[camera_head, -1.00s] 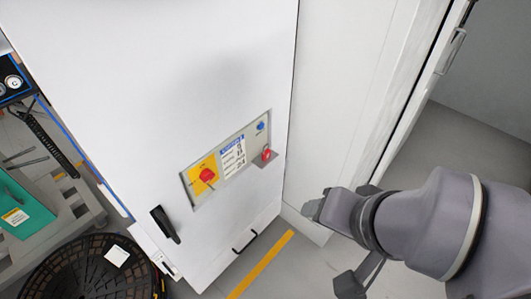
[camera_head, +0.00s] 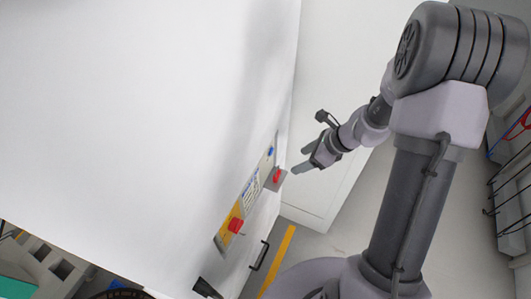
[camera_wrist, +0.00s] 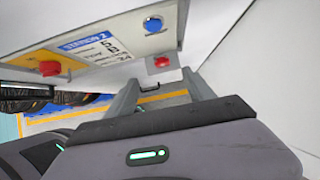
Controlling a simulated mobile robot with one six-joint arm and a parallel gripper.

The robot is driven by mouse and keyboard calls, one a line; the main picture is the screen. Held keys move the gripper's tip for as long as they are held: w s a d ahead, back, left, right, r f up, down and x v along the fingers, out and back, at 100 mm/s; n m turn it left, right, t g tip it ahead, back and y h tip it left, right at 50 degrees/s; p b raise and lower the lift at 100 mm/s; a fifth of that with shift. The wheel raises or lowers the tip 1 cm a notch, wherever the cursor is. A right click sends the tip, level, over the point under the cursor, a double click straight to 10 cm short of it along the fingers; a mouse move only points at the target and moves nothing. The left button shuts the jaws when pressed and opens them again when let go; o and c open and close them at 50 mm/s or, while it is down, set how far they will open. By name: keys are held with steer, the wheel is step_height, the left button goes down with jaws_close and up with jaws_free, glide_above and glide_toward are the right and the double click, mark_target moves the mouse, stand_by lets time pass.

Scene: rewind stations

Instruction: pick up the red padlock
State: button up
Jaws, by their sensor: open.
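The red padlock (camera_head: 278,175) is a small red shape on a little grey shelf (camera_head: 270,185) at the panel's far end, on the white cabinet face. In the wrist view the padlock (camera_wrist: 162,62) shows just beyond the fingertips, roughly midway between them. Its shackle cannot be made out. My gripper (camera_head: 300,160) is open and empty, to the right of the padlock and a short gap from it. In the wrist view both fingers of my gripper (camera_wrist: 161,78) point toward the shelf, with no visible contact.
The control panel (camera_head: 251,191) carries a red rotary switch (camera_head: 235,226) on yellow, a label and a blue button (camera_head: 270,152). The cabinet's black handle (camera_head: 260,255) sticks out below. A yellow floor line (camera_head: 280,257) runs beside it. A white wall (camera_head: 335,110) stands behind my gripper.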

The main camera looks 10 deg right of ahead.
steer(key=b, duration=0.4)
glide_above(278, 174)
steer(key=s+d, duration=0.2)
step_height(278, 174, down, 9)
steer(key=x, duration=0.1)
steer(key=b+x, duration=0.1)
steer(key=x, duration=0.1)
steer(key=b+x, duration=0.1)
steer(key=x, duration=0.1)
steer(key=shift+w+d+f, duration=0.1)
steer(key=shift+d+f, duration=0.05)
steer(key=shift+d, duration=0.2)
steer(key=shift+c, duration=1.3)
jaws_close()
